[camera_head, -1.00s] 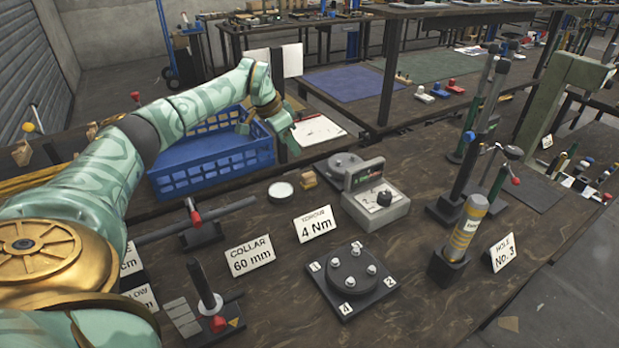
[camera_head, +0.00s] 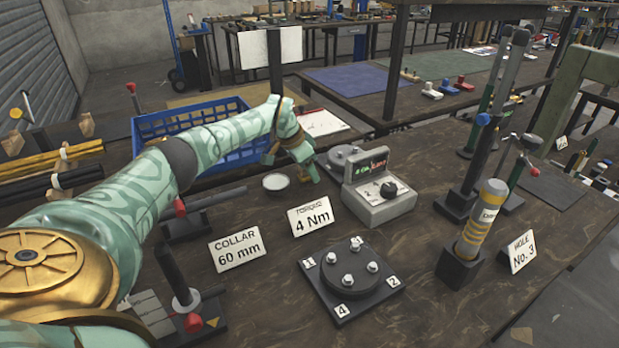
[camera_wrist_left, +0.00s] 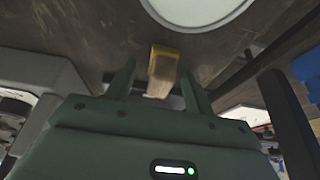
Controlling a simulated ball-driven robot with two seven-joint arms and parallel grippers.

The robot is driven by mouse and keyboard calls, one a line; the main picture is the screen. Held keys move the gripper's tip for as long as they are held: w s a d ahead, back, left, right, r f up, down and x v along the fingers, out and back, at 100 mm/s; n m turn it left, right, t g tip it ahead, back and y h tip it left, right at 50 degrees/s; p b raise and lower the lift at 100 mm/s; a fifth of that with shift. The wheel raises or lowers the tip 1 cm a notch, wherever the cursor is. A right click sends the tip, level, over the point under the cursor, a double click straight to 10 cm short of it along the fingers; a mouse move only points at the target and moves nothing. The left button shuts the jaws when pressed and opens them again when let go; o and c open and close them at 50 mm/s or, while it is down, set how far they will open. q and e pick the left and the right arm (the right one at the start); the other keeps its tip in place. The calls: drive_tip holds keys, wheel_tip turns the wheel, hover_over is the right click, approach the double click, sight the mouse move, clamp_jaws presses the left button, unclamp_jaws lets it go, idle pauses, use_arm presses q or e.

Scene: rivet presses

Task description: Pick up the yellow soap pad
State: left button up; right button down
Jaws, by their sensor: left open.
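The yellow soap pad (camera_wrist_left: 163,68) is a small yellow and tan block on the dark bench in the left wrist view. In that view the two fingers of my left gripper (camera_wrist_left: 157,78) are open, one on each side of the pad's line, with gaps visible. Whether the pad is fully between the fingertips is hard to tell. In the head view my left gripper (camera_head: 312,172) is low over the bench, between the white round dish and the torque tester, and it hides the pad. My right gripper is not in view.
The white round dish (camera_head: 276,182) is just left of my gripper, and the torque tester (camera_head: 380,207) just right. A blue crate (camera_head: 150,128) stands behind my arm. Signs (camera_head: 310,216) and a round bolt plate (camera_head: 350,282) stand nearer.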

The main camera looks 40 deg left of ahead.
use_arm(q)
drive_tip(key=shift+r, duration=0.25)
drive_tip(key=shift+s, duration=0.15)
drive_tip(key=shift+c, duration=1)
drive_tip(key=c, duration=0.9)
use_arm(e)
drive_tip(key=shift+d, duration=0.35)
